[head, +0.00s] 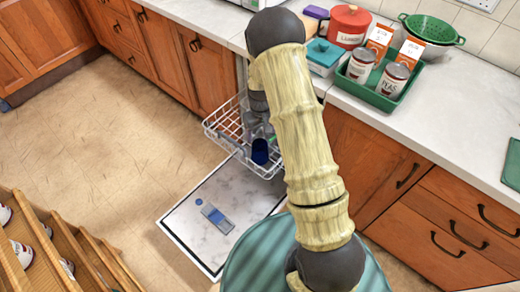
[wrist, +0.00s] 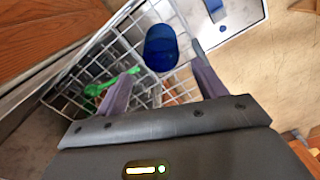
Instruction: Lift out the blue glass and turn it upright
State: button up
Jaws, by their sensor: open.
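The blue glass (head: 260,151) stands in the white wire rack (head: 219,121) of the open dishwasher, partly hidden by my arm in the head view. In the wrist view the blue glass (wrist: 161,48) lies just beyond and between the fingertips of my gripper (wrist: 160,75). My gripper is open, with one finger on each side and a gap to the glass. Whether the glass is mouth down is hard to tell.
A green item (wrist: 112,82) lies in the rack beside the glass. The lowered dishwasher door (head: 190,215) is below. A green tray (head: 377,88) with cans stands on the counter, which has bare room to its right (head: 450,110).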

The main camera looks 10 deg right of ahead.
aim_at(261, 145)
notch_tip(261, 145, down, 7)
jog(key=shift+f, duration=0.2)
jog(key=shift+f, duration=0.1)
jog(key=shift+w+a+f+p, duration=0.15)
jog(key=shift+f+p, duration=0.1)
jog(key=shift+f, duration=1.05)
jog(key=shift+w+d+f+p, duration=0.1)
jog(key=shift+w+f+p, duration=0.1)
jog(key=shift+f, duration=1.05)
jog(key=shift+s, duration=0.1)
jog(key=c, duration=0.9)
